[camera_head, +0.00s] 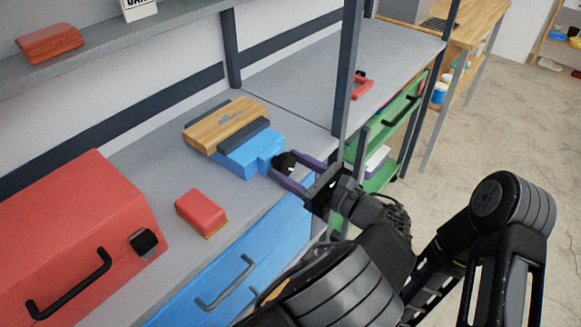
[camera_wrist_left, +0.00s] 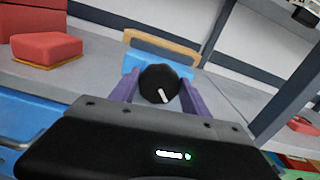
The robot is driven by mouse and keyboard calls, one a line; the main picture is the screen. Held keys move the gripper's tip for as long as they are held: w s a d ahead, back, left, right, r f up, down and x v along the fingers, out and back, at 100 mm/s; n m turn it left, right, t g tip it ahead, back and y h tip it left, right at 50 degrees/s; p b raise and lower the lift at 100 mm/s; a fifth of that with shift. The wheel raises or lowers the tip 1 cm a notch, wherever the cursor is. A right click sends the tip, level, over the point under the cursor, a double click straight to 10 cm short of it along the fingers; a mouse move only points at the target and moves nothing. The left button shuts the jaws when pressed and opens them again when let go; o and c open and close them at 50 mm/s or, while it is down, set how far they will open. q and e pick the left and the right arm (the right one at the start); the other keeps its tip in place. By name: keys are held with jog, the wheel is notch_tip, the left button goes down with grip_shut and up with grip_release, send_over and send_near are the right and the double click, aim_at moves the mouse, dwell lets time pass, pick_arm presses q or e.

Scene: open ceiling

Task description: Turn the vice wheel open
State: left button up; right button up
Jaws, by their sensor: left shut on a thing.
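The blue vice (camera_head: 243,157) sits on the grey workbench, with a wooden block (camera_head: 224,124) held between its dark jaws. Its black wheel (camera_head: 287,157) is on the end facing my left arm. My left gripper (camera_head: 284,166) has its two purple fingers on either side of the wheel and is shut on it. In the left wrist view the round wheel (camera_wrist_left: 158,79) shows a white mark pointing down and slightly right, with a finger at each side. The fingers hide part of its rim. My right gripper is not in view.
A red toolbox (camera_head: 70,230) with a black handle stands at the left. A red-topped block (camera_head: 201,212) lies on the bench between it and the vice. A blue drawer (camera_head: 240,270) is below. A dark upright post (camera_head: 347,70) rises behind my left gripper.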

pick_arm(q)
jog(key=n, duration=0.2)
jog(key=n+b, duration=0.1)
jog(key=shift+s+f+n, duration=0.1)
jog(key=shift+f+n, duration=0.1)
jog(key=shift+n, duration=0.2)
jog(key=shift+r+n+b, duration=0.15)
jog(key=shift+n+b, duration=0.15)
jog(key=shift+n, duration=0.2)
jog(key=o, duration=1.3)
jog(key=shift+o, duration=0.2)
